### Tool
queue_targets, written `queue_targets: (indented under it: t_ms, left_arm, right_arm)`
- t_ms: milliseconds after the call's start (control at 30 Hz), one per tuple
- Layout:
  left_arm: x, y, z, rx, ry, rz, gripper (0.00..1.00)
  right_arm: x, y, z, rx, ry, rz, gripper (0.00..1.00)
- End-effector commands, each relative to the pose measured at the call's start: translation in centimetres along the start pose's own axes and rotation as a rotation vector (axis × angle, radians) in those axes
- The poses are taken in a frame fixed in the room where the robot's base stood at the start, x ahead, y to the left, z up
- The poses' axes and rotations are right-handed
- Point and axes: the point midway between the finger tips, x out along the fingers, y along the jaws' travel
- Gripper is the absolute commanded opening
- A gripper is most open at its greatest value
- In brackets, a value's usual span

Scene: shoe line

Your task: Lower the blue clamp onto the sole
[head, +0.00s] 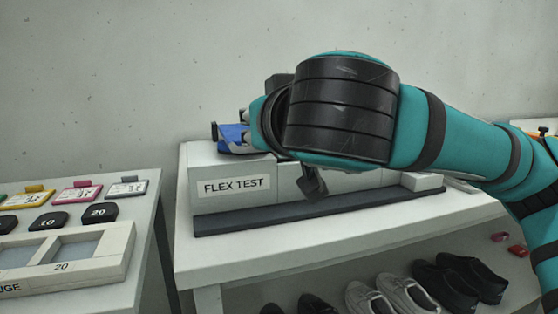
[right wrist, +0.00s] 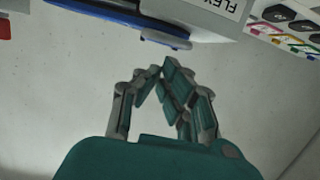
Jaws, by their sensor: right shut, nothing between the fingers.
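The blue clamp (head: 235,138) shows at the left end of the flex test machine (head: 233,181), partly hidden by my right arm. In the right wrist view, a long blue piece (right wrist: 120,14), which looks like the clamp, runs along the top edge. My right gripper (right wrist: 166,68) is shut and empty, with its fingertips together just below that blue piece, apparently apart from it. In the head view my right wrist covers the middle of the machine. I cannot make out the sole clearly. My left gripper is not in view.
The machine stands on a white table (head: 230,254), with a dark strip along its front. Several shoes (head: 378,297) sit on the shelf below. A left-hand table holds a gauge tray (head: 112,246), black weights and coloured tags (head: 78,192). A plain wall is behind.

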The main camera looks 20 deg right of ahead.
Motion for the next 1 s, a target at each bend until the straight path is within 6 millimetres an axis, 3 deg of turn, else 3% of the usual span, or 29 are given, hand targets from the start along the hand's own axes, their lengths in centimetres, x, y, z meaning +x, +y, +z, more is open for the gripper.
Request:
queue_targets:
  t_ms: [200, 400, 1000]
  left_arm:
    - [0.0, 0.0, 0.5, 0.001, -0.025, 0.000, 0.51]
    - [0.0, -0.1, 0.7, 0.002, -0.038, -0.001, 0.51]
    - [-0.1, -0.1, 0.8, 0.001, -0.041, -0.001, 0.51]
  right_arm:
    - [-3.8, 0.0, 3.6, -0.005, 0.002, -0.003, 0.00]
    - [-5.7, 0.0, 5.4, -0.002, 0.000, -0.002, 0.00]
    - [-6.2, 0.1, 5.8, -0.001, 0.000, 0.000, 0.00]
